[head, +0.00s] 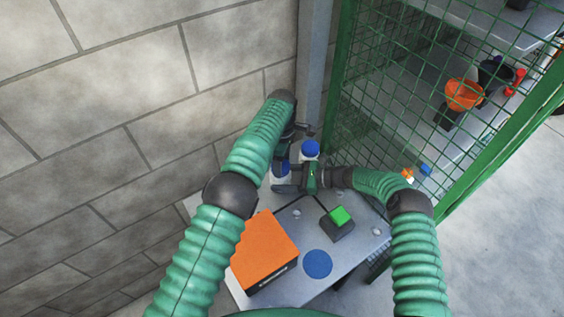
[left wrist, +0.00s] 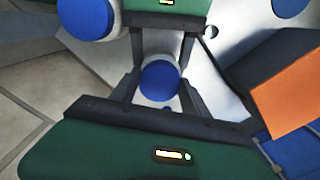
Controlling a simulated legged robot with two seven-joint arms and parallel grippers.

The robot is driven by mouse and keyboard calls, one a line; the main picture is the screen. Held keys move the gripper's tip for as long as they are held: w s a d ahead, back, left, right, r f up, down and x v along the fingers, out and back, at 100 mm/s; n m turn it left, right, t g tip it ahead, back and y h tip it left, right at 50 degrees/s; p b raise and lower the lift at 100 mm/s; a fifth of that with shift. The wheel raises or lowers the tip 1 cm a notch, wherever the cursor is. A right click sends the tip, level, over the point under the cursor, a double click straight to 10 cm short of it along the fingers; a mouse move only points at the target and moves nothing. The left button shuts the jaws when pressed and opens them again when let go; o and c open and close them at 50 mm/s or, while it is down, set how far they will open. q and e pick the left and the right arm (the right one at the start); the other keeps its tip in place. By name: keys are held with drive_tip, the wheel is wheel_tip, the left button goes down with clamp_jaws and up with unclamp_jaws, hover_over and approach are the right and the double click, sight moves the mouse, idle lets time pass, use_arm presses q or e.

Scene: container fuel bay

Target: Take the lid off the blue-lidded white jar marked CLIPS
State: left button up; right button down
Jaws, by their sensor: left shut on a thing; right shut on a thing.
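A white jar with a blue lid (head: 281,167) stands near the wall at the table's far end, between my two grippers. My left gripper (head: 281,157) reaches it from above and behind, its fingers shut at the blue lid (left wrist: 160,80). My right gripper (head: 284,186) comes from the right, shut around the white jar lower down; its green body also shows at the top of the left wrist view (left wrist: 168,8). The fingers hide much of the jar, and no marking on it is readable. The lid appears to sit on the jar.
A second blue-lidded white jar (head: 309,149) stands close by, behind my right gripper. An orange box (head: 263,250), a blue disc (head: 317,264) and a dark block with green top (head: 340,216) are on the grey table (head: 374,232). Block wall left; green mesh (head: 372,110) right.

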use_arm(q)
drive_tip(key=shift+w+d+r, duration=0.1)
drive_tip(key=shift+d+r, duration=0.05)
drive_tip(key=shift+r, duration=0.05)
use_arm(e)
drive_tip(key=shift+s+a+f, duration=0.1)
use_arm(q)
drive_tip(key=shift+r, duration=1)
